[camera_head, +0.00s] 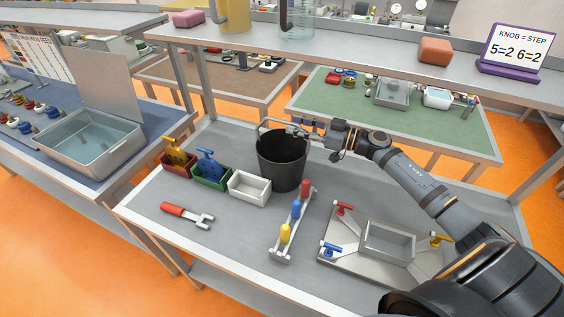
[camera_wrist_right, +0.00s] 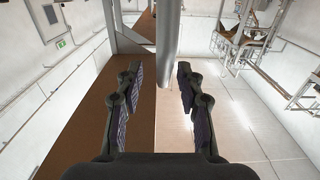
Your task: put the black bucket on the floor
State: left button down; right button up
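The black bucket (camera_head: 282,165) stands upright on the grey workbench in the head view. Its thin grey handle (camera_head: 262,122) is raised above the rim. My right gripper (camera_head: 297,131) is at the handle, over the bucket's rim, with its arm coming from the right. In the right wrist view the two fingers (camera_wrist_right: 157,92) are open, with a grey bar (camera_wrist_right: 168,40) reaching in between them; I cannot tell for certain that it is the handle. Space shows between the fingers and the bar. My left gripper is not in view.
The workbench (camera_head: 235,220) also carries red, green and white bins (camera_head: 249,186), a red-handled tool (camera_head: 185,214), a rack of coloured knobs (camera_head: 291,222) and a metal fixture (camera_head: 388,243). A shelf (camera_head: 370,65) runs behind. Orange floor (camera_head: 110,245) shows at the left.

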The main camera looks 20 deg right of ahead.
aim_at(269, 118)
jog(key=shift+a+r, duration=0.1)
jog(key=shift+a, duration=0.05)
jog(key=p+x, duration=0.2)
jog(key=x, duration=0.2)
jog(key=shift+w+a+r+p, duration=0.1)
jog(key=shift+w+a+p, duration=0.1)
jog(key=shift+w+p, duration=0.1)
jog(key=shift+a, duration=0.2)
jog(key=shift+d, duration=0.1)
jog(key=shift+c, duration=0.7)
grip_shut()
